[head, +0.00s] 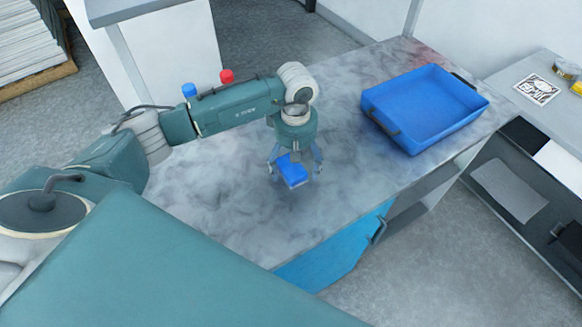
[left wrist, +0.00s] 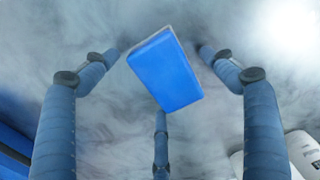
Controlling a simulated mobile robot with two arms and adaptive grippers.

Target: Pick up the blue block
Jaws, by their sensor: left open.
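The blue block (head: 291,170) lies on the grey marbled table (head: 225,215), below my left gripper (head: 294,172). In the left wrist view the blue block (left wrist: 165,70) shows between the spread fingers of my left gripper (left wrist: 160,75), slightly tilted in the picture. The fingers are open around it, two at the sides and one below, with gaps visible between them and the block. Whether any finger touches it I cannot tell for sure. My right gripper is not in view.
A blue tray (head: 462,117) with dark handles stands on the right part of the table. A side counter (head: 535,85) with a printed card (head: 537,90) is at the far right. The table top left of and in front of the gripper is clear.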

